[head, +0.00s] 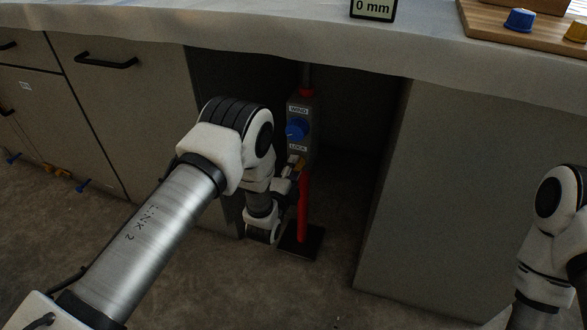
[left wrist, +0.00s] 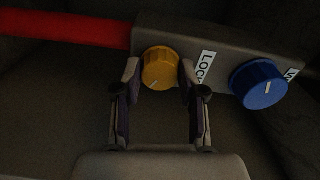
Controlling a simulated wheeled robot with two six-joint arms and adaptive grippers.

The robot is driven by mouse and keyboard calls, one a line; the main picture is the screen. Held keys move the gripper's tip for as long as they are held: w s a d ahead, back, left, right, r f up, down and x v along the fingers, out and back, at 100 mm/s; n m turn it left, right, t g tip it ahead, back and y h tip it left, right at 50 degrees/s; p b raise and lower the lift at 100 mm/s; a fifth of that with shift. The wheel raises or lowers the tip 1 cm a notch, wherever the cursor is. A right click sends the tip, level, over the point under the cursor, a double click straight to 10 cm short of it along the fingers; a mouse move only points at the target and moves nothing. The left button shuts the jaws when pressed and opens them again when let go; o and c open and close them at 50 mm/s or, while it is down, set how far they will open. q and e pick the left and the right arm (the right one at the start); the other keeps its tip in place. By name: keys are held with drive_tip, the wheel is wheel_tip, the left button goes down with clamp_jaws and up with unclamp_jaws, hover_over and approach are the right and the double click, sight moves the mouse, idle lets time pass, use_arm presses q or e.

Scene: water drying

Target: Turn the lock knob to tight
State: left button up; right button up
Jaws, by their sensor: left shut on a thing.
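The lock knob (left wrist: 160,68) is yellow with a pale pointer line and sits beside the LOCK label (left wrist: 205,68) in the left wrist view. My left gripper (left wrist: 159,75) has one finger on each side of this knob and is shut on it. In the head view my left gripper (head: 292,172) is at the lower part of the grey control box (head: 301,107), and the arm hides most of it. The blue wind knob (head: 296,130) sits above the LOCK label. It also shows in the left wrist view (left wrist: 258,84).
The box is on a red post (head: 303,205) with a dark base plate (head: 300,242), in the recess under the counter. Cabinets (head: 120,110) stand left and a panel (head: 460,190) right. A 0 mm display (head: 373,9) is on the countertop. Part of my right arm shows at the right edge.

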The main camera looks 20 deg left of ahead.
use_arm(q)
drive_tip(key=o, duration=1.1)
drive_tip(key=shift+o, duration=0.2)
drive_tip(key=s, duration=1.2)
drive_tip(key=shift+a, duration=0.2)
